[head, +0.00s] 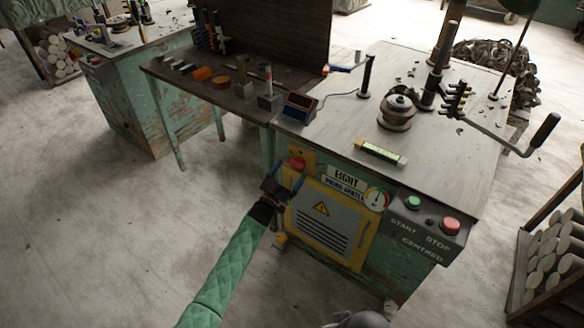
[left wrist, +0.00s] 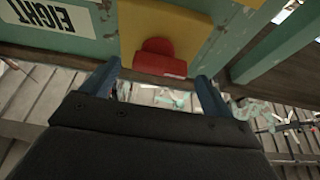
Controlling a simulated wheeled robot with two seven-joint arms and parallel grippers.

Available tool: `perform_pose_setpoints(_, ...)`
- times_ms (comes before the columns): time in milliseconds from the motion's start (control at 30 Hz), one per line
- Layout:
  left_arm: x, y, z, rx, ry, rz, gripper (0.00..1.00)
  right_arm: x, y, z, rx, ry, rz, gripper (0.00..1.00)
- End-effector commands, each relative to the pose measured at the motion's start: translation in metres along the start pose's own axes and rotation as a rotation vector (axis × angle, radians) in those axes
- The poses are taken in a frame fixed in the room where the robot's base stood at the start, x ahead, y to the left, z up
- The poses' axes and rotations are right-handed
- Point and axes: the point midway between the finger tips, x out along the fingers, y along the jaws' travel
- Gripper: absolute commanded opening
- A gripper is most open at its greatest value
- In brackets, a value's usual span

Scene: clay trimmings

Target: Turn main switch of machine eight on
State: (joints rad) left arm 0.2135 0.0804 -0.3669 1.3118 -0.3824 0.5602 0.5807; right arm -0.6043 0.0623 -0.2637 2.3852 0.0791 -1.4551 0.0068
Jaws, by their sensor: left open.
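Machine eight (head: 345,176) is a worn green cabinet with an EIGHT label on its front. Its main switch (head: 295,164) is a red knob on a yellow plate at the upper left of that front. In the left wrist view the red switch (left wrist: 162,58) shows between and beyond the two blue fingers. My left gripper (head: 283,180) is open and empty, close in front of the switch and a little below it in the head view. I cannot tell whether the fingers touch the knob. My right gripper is not clearly in view.
A yellow vented panel (head: 327,222) with a warning sign lies below the switch. Green START (head: 413,202) and red STOP (head: 449,224) buttons are at the right. A dark side bench (head: 207,88) with tools adjoins on the left. The floor in front is clear.

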Motion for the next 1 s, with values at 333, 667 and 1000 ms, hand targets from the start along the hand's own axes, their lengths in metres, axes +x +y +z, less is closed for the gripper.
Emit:
perform_pose_setpoints(333,0.021,0.0,0.001,0.001,-0.001,-0.001,0.87,-0.007,0.005,0.002,0.004,-0.019,0.013,0.36)
perform_pose_setpoints(667,0.021,0.0,0.001,0.001,-0.001,-0.001,0.62,-0.007,0.005,0.003,0.004,-0.019,0.013,0.36)
perform_pose_setpoints(1000,0.021,-0.001,0.001,0.015,-0.001,0.006,0.43,-0.005,0.004,0.002,0.003,-0.013,0.01,0.36)
